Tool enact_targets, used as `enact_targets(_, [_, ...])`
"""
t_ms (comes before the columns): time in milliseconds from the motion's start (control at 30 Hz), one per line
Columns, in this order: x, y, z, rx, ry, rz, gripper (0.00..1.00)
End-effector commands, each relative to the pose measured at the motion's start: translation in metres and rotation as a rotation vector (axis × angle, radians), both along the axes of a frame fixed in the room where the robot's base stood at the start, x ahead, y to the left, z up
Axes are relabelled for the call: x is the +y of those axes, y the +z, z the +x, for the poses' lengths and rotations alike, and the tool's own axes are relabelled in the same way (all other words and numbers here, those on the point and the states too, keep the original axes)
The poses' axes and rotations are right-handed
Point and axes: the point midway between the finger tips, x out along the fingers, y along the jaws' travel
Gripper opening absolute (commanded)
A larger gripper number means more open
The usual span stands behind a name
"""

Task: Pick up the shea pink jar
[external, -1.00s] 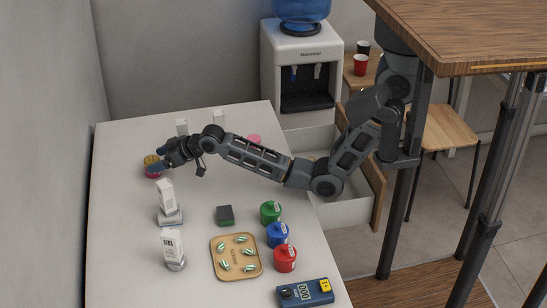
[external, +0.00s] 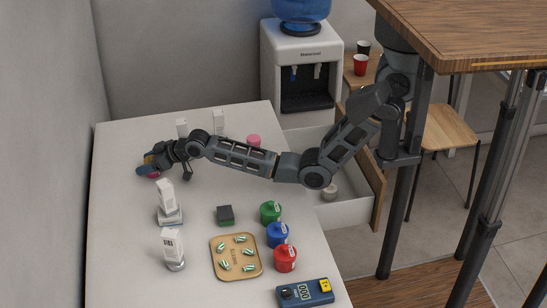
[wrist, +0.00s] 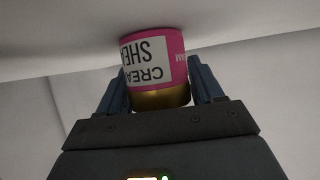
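The shea pink jar (wrist: 170,50) has a pink body, a white label with upside-down "SHEA" and "CREA" lettering, and a gold lid. In the wrist view it sits between the two fingers of my gripper (wrist: 158,88), lid end toward the palm. The fingers are close against both sides; I cannot tell whether they press on it. In the external view the jar (external: 153,174) is mostly hidden by my gripper (external: 148,165) at the counter's far left, with a little pink showing. It appears to be at the counter surface.
Two white boxes on stands (external: 166,198) (external: 173,245) stand nearer on the counter (external: 130,240). Green, blue and red pots, a tan tray (external: 236,274) and a blue meter (external: 305,292) are at right.

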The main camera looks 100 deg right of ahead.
Motion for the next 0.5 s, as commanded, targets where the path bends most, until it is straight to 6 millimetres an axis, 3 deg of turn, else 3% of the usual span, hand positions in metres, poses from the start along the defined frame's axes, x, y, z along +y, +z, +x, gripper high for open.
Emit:
enact_targets(367, [0.0001,0.0000,0.0000,0.000,0.000,0.000,0.29])
enact_targets(500, [0.0001,0.0004,0.0001,-0.001,0.000,0.000,0.28])
